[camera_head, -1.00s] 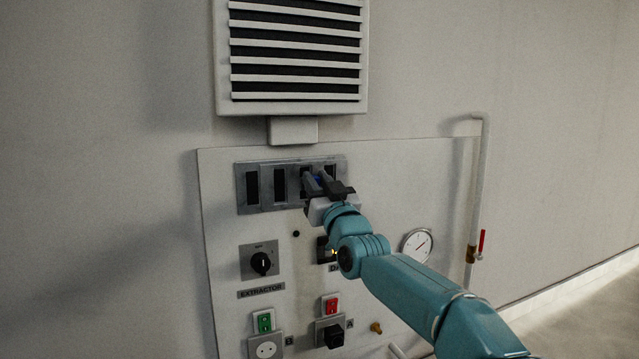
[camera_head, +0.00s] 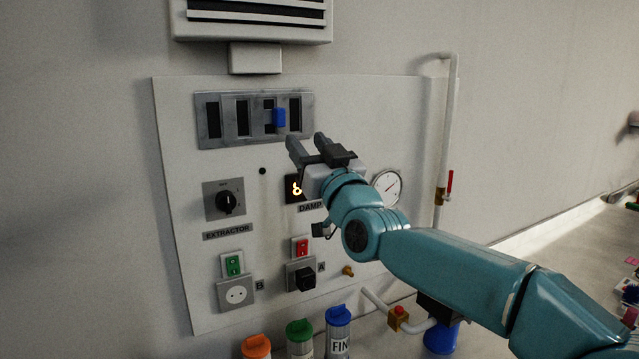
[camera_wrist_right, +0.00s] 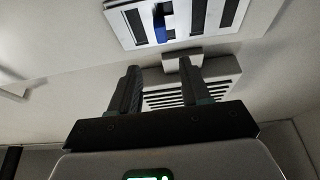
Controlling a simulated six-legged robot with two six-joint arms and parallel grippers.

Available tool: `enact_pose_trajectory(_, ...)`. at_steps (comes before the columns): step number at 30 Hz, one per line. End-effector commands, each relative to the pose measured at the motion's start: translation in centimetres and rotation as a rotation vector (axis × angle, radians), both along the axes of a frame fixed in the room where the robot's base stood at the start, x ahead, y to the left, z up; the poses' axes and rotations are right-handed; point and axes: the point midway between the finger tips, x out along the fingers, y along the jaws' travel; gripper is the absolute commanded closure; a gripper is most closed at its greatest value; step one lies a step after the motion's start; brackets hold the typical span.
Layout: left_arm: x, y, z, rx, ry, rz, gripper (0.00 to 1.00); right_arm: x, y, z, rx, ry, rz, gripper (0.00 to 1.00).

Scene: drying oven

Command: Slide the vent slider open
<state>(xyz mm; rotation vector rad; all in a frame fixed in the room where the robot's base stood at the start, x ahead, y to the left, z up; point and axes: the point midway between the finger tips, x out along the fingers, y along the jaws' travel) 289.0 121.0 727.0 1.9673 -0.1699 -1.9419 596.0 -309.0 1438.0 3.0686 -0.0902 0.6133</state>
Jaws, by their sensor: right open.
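The vent slider is a grey slotted plate (camera_head: 243,131) at the top of the white wall panel, with several dark slots and a blue tab (camera_head: 279,117) right of its middle. The blue tab also shows in the right wrist view (camera_wrist_right: 160,29) near the top. My right gripper (camera_head: 304,143) is below and slightly right of the tab, apart from it. Its two fingers are spread and empty, as the right wrist view (camera_wrist_right: 127,78) also shows. My left gripper is not in view.
A louvred grille (camera_head: 250,22) is above the slider. Below are a black extractor knob (camera_head: 227,202), a small lit display (camera_head: 295,187), green and red switches, and a round gauge (camera_head: 387,187). A white pipe (camera_head: 446,130) runs at right. Capped bottles (camera_head: 338,330) stand at the bottom.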

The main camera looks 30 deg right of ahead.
Motion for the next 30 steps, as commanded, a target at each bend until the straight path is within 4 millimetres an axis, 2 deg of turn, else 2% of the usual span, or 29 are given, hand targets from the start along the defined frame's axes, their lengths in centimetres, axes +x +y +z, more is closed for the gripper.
enact_pose_trajectory(1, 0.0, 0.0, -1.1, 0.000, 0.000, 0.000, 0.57, -1.1, 0.0, -0.8, 0.000, -0.002, -0.001, 0.53)
enact_pose_trajectory(3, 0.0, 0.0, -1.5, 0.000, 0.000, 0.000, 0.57, -2.2, 0.0, -1.2, 0.000, -0.002, -0.001, 0.53)
enact_pose_trajectory(9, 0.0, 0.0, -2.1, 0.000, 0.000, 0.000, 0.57, -3.8, 0.1, -1.7, 0.000, 0.000, -0.001, 0.53)
enact_pose_trajectory(30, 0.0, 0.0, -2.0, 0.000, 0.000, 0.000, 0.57, -3.9, 0.2, -1.6, 0.000, 0.001, -0.001, 0.53)
